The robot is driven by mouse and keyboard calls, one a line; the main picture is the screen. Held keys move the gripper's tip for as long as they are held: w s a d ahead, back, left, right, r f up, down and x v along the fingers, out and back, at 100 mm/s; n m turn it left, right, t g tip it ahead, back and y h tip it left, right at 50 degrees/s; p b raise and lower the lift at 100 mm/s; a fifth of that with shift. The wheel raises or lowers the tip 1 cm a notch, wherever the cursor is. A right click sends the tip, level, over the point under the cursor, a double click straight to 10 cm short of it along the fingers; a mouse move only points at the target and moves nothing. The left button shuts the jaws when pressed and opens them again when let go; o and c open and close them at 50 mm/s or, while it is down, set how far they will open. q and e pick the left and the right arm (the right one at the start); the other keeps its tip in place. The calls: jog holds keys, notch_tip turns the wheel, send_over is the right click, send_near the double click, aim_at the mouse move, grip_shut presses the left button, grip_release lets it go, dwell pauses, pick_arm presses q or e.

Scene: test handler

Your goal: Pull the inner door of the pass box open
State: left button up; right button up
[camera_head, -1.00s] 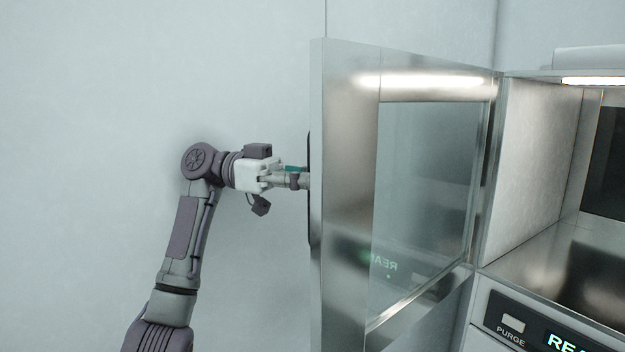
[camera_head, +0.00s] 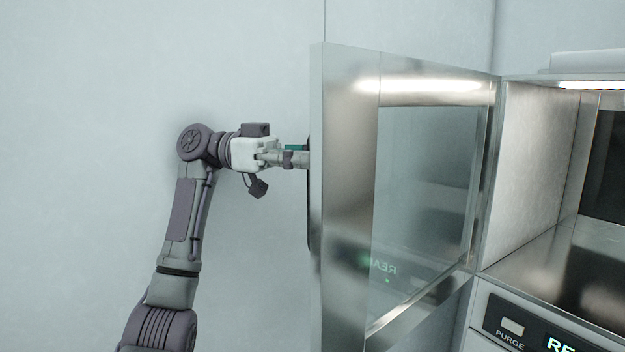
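The inner door (camera_head: 345,200) of the pass box stands swung wide open, with a metal frame and a glass pane (camera_head: 420,190). Its hinge side meets the box at the right, and its free edge points toward me. My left gripper (camera_head: 303,159) is at the outer face of the door, by a dark handle (camera_head: 308,210) seen only as a thin strip along the edge. The fingertips are hidden behind the door edge, so their grip on the handle does not show. My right gripper is out of view.
The pass box chamber (camera_head: 530,180) is open at the right, with a lit top and a metal floor (camera_head: 560,265). A panel with a PURGE button (camera_head: 513,327) and a lit display is below it. Plain wall (camera_head: 90,130) fills the left.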

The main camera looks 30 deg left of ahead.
pick_arm(q)
jog(key=r, duration=0.6)
jog(key=shift+a, duration=0.25)
jog(key=shift+w+d+r, duration=0.1)
jog(key=shift+d+r, duration=0.05)
jog(key=shift+s+d+r, duration=0.15)
jog(key=shift+s+d, duration=0.05)
jog(key=shift+s, duration=0.1)
jog(key=shift+w+a+f, duration=0.1)
jog(key=shift+w+f, duration=0.25)
jog(key=shift+s, duration=0.1)
jog(key=shift+s, duration=0.1)
